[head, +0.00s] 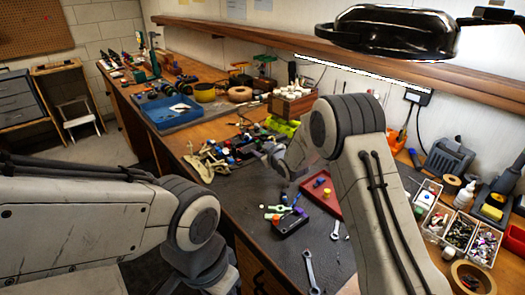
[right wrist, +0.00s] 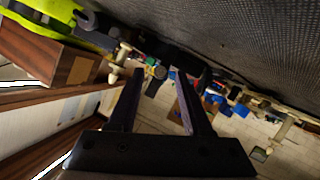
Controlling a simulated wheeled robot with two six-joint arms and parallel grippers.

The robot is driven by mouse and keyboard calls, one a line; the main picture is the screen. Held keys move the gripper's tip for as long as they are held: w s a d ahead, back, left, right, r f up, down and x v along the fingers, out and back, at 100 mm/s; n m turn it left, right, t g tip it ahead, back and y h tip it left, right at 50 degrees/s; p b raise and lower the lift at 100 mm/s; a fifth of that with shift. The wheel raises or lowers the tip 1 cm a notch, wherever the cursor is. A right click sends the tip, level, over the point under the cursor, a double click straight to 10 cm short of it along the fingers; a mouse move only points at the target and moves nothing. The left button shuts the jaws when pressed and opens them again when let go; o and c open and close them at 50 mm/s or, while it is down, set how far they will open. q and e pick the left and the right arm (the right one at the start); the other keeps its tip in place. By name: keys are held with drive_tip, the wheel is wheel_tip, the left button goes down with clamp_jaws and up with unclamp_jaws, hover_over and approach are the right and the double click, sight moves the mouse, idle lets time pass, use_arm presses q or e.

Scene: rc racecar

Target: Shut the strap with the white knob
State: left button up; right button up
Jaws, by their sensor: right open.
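A small black case (head: 290,222) lies on the dark mat at the front of the bench, with pale, green and purple parts at its upper left edge. A whitish knob-like end shows there, but it is too small to tell if it belongs to a strap, or if a strap is open. My right gripper (head: 277,160) is above the bench, beyond and apart from the case. In the right wrist view its fingers (right wrist: 163,78) are apart, with nothing clearly held between them. The case does not show clearly there. My left arm is at the lower left; its gripper is out of view.
A red tray (head: 336,205) with small coloured parts lies right of the case. Wrenches (head: 311,270) lie in front. Parts boxes (head: 459,233) and a tape roll (head: 471,278) fill the right side. A blue tray (head: 172,112) stands further back.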

drive_tip(key=shift+c, duration=0.3)
clamp_jaws()
drive_tip(key=shift+w+a+r+p, duration=0.1)
drive_tip(key=shift+r+p, duration=0.2)
drive_tip(key=shift+p, duration=0.4)
drive_tip(key=g+p, duration=0.1)
drive_tip(key=p, duration=0.2)
drive_tip(key=g+h+p, duration=0.1)
drive_tip(key=p, duration=0.1)
drive_tip(key=r+g+p, duration=0.1)
drive_tip(key=p, duration=0.2)
drive_tip(key=shift+w+a+r+n+g+h+p, duration=0.1)
drive_tip(key=shift+w+a+n+g+h+p, duration=0.2)
drive_tip(key=shift+w+a+h, duration=0.1)
drive_tip(key=g+p, duration=0.1)
drive_tip(key=p, duration=0.5)
drive_tip(key=g+h+p, duration=0.1)
drive_tip(key=p, duration=0.5)
drive_tip(key=shift+w+a+r, duration=0.1)
drive_tip(key=shift+w+a, duration=0.1)
drive_tip(key=shift+w, duration=0.1)
drive_tip(key=shift+w+p, duration=0.1)
drive_tip(key=shift+p, duration=0.75)
drive_tip(key=shift+f, duration=0.2)
